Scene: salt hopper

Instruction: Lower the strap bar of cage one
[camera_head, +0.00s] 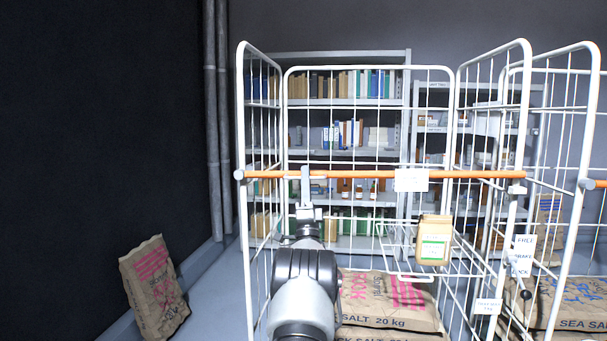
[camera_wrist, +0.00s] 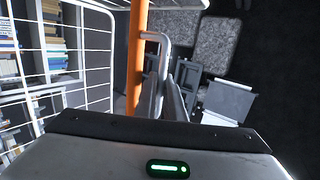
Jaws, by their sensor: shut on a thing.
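The orange strap bar (camera_head: 355,174) lies level across the front of the near white wire cage (camera_head: 246,120), with a white label (camera_head: 411,180) on it. In the wrist view the bar (camera_wrist: 137,60) runs up the picture, with a grey bent handle (camera_wrist: 162,42) beside it. My gripper (camera_head: 308,208) is at the bar's left half, in front of the cage. In the wrist view my gripper's fingers (camera_wrist: 167,95) are shut on the handle. The label does not read clearly. My arm hides part of the cage's lower front.
A second cage (camera_head: 590,130) stands close at right. Another sack (camera_head: 153,288) leans at left. Shelves (camera_head: 345,104) stand behind. Floor between left sack and cage is clear.

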